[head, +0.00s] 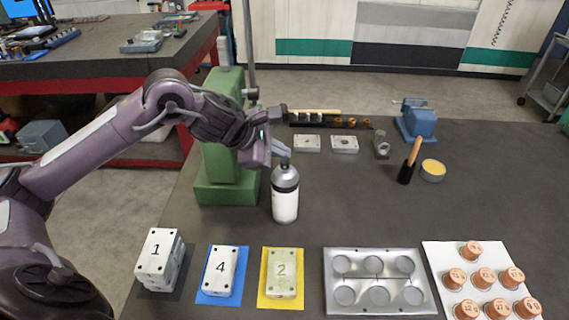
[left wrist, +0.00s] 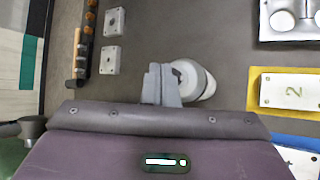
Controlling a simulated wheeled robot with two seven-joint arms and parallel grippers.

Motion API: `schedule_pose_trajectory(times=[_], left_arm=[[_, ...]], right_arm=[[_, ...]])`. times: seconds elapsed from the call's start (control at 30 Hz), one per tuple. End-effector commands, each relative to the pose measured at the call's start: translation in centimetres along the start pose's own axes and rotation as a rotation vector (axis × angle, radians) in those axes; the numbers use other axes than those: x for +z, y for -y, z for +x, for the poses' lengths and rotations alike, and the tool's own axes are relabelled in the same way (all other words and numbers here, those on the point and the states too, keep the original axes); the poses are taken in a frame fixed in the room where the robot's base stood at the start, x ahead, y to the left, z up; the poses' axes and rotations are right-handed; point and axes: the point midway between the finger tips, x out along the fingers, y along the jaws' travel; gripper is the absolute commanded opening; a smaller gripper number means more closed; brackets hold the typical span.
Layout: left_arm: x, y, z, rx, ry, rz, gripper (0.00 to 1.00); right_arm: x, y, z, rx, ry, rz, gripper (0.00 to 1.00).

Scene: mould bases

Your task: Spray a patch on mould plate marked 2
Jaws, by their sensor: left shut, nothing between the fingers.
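The mould plate marked 2 (head: 283,264) lies on a yellow mat (head: 263,299) at the front of the table. Its top has a pale yellow-green tint, unlike the whiter plates 1 and 4. It also shows at the right of the left wrist view (left wrist: 291,82). A white spray can with a grey shoulder (head: 285,201) stands upright behind it, apart from the mat; it also shows in the left wrist view (left wrist: 205,84). My left gripper (head: 282,152) is shut and empty at the can's top. I cannot tell whether it touches the can. My right gripper is not in view.
Plate 4 (head: 221,262) on blue and stacked plate 1 (head: 155,246) are left of plate 2. A metal cavity tray (head: 377,298) and copper-coloured pieces (head: 483,277) are at right. A green press (head: 220,185) stands left of the can.

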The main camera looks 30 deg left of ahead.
Motion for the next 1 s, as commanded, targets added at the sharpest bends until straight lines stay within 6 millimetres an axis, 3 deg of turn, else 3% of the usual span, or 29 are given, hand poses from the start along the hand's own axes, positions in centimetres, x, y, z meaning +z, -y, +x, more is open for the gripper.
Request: schedule_pose_trajectory(times=[0.67,1.0], left_arm=[[-0.39,0.39,0.52,0.000,-0.001,0.000,0.00],[0.02,-0.04,-0.04,0.000,0.000,0.000,0.00]], right_arm=[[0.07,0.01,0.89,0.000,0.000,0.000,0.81],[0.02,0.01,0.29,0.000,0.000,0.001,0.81]])
